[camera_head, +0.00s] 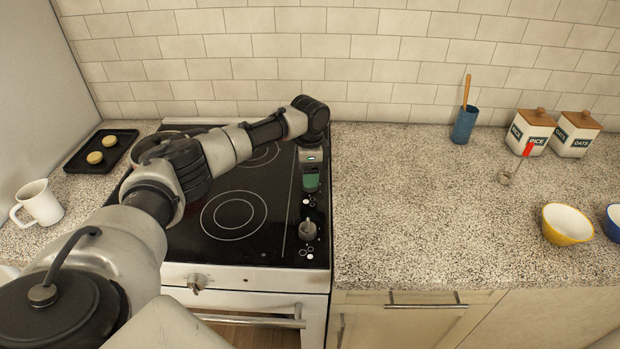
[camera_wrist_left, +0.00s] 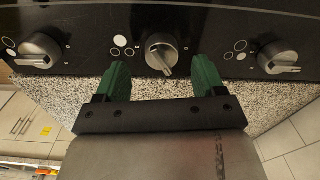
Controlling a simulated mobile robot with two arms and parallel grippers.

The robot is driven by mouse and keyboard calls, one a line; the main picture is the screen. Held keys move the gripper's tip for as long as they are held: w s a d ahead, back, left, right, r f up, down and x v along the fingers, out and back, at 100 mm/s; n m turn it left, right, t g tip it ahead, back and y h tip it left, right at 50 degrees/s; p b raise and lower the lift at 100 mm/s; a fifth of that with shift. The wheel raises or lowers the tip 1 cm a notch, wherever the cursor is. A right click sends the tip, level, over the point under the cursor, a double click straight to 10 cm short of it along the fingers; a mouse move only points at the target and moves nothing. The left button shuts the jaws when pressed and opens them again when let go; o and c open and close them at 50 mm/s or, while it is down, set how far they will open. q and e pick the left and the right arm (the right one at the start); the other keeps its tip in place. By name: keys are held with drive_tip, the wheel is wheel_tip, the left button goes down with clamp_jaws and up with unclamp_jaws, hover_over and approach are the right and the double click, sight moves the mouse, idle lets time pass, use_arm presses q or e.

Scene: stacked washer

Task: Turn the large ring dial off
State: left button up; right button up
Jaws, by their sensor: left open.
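A row of grey dials runs along the right edge of the black cooktop (camera_head: 240,215), which has ring markings. In the left wrist view are a left dial (camera_wrist_left: 40,52), a middle dial (camera_wrist_left: 160,53) and a right dial (camera_wrist_left: 280,58), each beside small ring icons. Which icon means the large ring is too small to tell. My left gripper (camera_wrist_left: 161,78) is open, its green fingers on either side of the middle dial's line. In the head view it (camera_head: 311,182) hides part of the row; the front dial (camera_head: 307,230) shows.
A blue cup (camera_head: 465,125), two canisters (camera_head: 530,132) and a yellow bowl (camera_head: 567,224) are right. The granite counter (camera_head: 420,200) just right of the cooktop is clear.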

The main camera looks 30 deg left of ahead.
use_arm(q)
drive_tip(key=f, duration=0.2)
drive_tip(key=shift+w+f, duration=0.2)
drive_tip(key=shift+f, duration=0.65)
use_arm(e)
drive_tip(key=shift+w+a+r, duration=0.1)
drive_tip(key=shift+w, duration=0.4)
drive_tip(key=shift+w+a+r, duration=0.1)
drive_tip(key=shift+w, duration=0.4)
use_arm(q)
drive_tip(key=c, duration=0.9)
use_arm(e)
drive_tip(key=shift+s, duration=0.3)
